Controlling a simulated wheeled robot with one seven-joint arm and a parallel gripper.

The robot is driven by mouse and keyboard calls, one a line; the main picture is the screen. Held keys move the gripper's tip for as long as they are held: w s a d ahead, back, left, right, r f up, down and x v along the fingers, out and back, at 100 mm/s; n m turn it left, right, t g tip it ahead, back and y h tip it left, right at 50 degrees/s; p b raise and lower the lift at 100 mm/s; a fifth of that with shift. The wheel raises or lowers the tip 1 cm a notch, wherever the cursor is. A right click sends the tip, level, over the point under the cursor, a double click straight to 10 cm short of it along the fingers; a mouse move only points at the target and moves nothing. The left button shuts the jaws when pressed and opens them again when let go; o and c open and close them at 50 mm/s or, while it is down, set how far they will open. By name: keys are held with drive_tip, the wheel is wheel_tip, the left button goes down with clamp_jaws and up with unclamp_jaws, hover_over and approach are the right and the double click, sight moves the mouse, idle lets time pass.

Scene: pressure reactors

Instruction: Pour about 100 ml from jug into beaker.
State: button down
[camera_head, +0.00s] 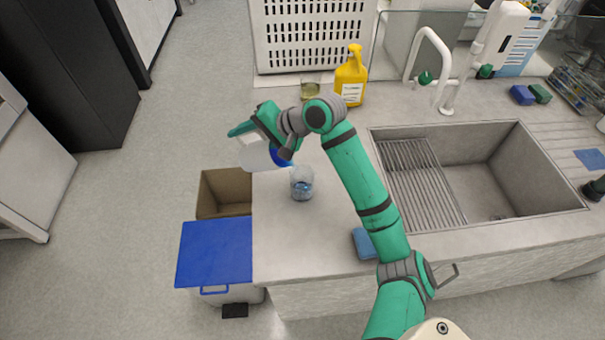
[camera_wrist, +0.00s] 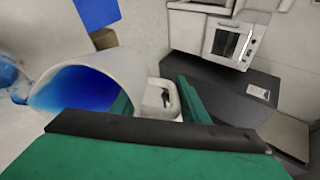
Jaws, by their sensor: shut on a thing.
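A whitish translucent jug (camera_head: 254,154) is held above the counter's left end, tilted with its mouth to the right. My gripper (camera_head: 262,124) is shut on it, by the handle as far as the wrist view shows. In the wrist view the jug (camera_wrist: 120,68) lies tipped over, with deep blue liquid inside near its mouth. A clear beaker (camera_head: 302,185) stands upright on the counter, just below and right of the jug's mouth. Blue liquid shows in the beaker; its exact level is too small to read. Blue also shows at the jug's lip, close above the beaker's rim.
A yellow bottle (camera_head: 351,78) and a small glass with yellowish liquid (camera_head: 311,88) stand behind. A sink (camera_head: 500,180) with a white tap (camera_head: 432,65) is to the right. A blue sponge (camera_head: 364,243) lies near the front edge. A blue-lidded bin (camera_head: 215,252) stands left of the counter.

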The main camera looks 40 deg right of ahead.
drive_tip(key=shift+s+d+r+t, duration=0.2)
drive_tip(key=shift+r+t, duration=0.1)
drive_tip(key=shift+r, duration=0.25)
idle(1.0)
drive_tip(key=shift+s+a+y, duration=0.1)
drive_tip(key=shift+y, duration=0.2)
drive_tip(key=shift+r, duration=0.15)
drive_tip(key=shift+s+d+r+t, duration=0.1)
drive_tip(key=shift+d+t, duration=0.15)
drive_tip(key=shift+t, duration=0.05)
drive_tip(key=shift+a, duration=0.15)
